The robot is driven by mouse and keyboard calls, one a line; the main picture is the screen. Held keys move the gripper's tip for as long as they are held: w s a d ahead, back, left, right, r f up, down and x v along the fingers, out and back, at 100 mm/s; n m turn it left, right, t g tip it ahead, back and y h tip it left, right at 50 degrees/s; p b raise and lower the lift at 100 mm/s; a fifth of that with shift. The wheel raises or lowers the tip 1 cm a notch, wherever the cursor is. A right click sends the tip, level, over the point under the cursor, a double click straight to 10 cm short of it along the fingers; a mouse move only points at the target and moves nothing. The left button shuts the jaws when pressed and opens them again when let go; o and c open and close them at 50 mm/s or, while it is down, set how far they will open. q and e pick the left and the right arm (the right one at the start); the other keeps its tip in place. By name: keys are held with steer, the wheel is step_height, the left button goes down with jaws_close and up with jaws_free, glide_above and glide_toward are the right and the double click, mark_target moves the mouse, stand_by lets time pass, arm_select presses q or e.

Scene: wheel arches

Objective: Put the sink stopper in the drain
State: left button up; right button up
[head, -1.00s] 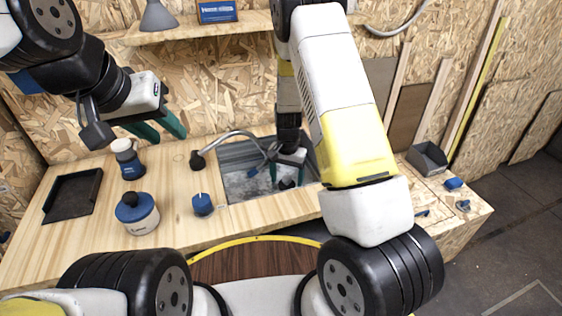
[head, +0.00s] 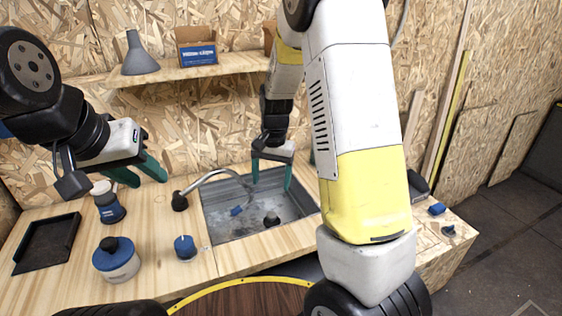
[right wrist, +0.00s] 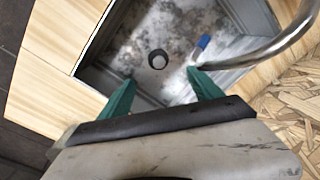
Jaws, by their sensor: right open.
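The sink stopper (head: 271,218) is a small dark round piece standing on the floor of the grey metal sink (head: 225,229). It also shows in the right wrist view (right wrist: 157,59), with a lighter top. No drain hole shows; I cannot tell whether the stopper sits in it. My right gripper (head: 271,180) is open and empty above the sink, its green fingers apart from the stopper. In the right wrist view the gripper (right wrist: 160,79) has the stopper just beyond its fingertips. My left gripper (head: 151,181) is open and empty above the left counter.
A curved faucet (head: 212,178) arches over the sink's left side. A small blue item (head: 237,210) lies in the sink. A blue-lidded jar (head: 116,260), a blue-capped pot (head: 185,248), a bottle (head: 108,204) and a black tray (head: 47,244) stand on the left counter. A shelf (head: 185,73) hangs behind.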

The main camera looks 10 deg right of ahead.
steer(key=s+d+r+n+t+y, duration=0.1)
steer(key=s+r, duration=0.3)
steer(key=r, duration=0.3)
steer(key=s+r+n+t+y, duration=0.1)
steer(key=s+r+t, duration=0.1)
steer(key=s+r, duration=0.4)
steer(key=s+d+r+n+t, duration=0.2)
steer(key=s+r, duration=0.5)
steer(key=s, duration=0.4)
steer(key=shift+s+r+n+t, duration=0.2)
steer(key=shift+s+n+t, duration=0.15)
steer(key=shift+n, duration=0.45)
